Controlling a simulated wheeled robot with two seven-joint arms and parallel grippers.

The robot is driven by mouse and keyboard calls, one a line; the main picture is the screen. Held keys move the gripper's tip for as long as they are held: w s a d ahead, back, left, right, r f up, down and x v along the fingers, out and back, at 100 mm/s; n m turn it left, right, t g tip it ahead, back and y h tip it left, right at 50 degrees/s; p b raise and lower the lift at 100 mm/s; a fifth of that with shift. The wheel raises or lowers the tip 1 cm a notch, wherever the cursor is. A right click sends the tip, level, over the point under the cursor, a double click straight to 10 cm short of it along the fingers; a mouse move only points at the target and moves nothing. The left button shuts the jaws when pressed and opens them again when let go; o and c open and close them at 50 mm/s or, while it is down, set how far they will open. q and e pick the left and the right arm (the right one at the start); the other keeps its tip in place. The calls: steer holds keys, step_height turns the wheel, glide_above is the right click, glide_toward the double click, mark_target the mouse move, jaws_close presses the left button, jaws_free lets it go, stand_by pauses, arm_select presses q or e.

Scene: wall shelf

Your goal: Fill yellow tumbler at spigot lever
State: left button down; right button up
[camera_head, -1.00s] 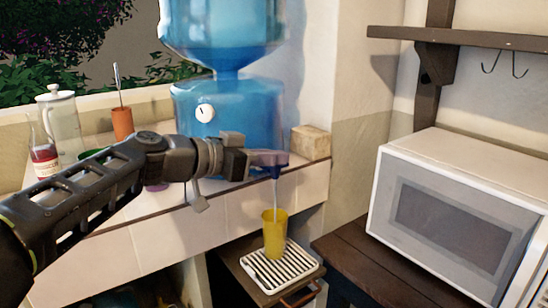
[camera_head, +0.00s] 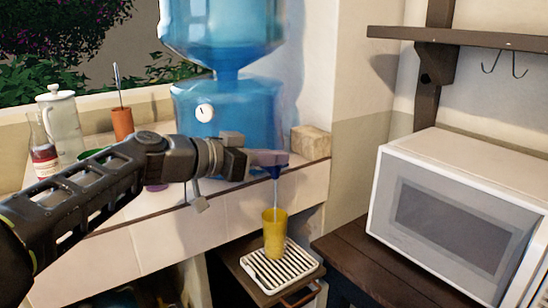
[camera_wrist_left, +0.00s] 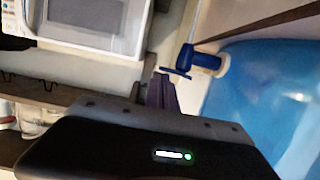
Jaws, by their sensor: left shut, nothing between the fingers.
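The yellow tumbler (camera_head: 275,240) stands upright on a white slatted drip tray (camera_head: 262,272) below the blue water dispenser (camera_head: 240,105). A thin stream of water (camera_head: 276,195) falls from the dark blue spigot (camera_head: 278,172) into the tumbler. The water level inside is too small to tell. My left gripper (camera_head: 268,158) is shut and empty, with its fingertips at the spigot lever, partly covering it. In the left wrist view the shut fingers (camera_wrist_left: 161,92) point at the blue spigot and its lever (camera_wrist_left: 198,62). My right gripper is not in view.
A white microwave (camera_head: 455,215) stands on a dark wooden top at right, under a shelf (camera_head: 470,40). A sponge-like block (camera_head: 311,141) sits right of the dispenser. A white pitcher (camera_head: 60,122), a bottle (camera_head: 42,150) and a terracotta cup (camera_head: 122,122) stand on the ledge at left.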

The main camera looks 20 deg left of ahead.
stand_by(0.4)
arm_select(q)
step_height(320, 180, up, 5)
steer(key=p, duration=0.3)
steer(key=f+b+v, duration=0.1)
steer(key=b+v, duration=0.2)
steer(key=v, duration=0.6)
steer(key=shift+s+r, duration=0.15)
steer(key=shift+s, duration=0.45)
stand_by(0.4)
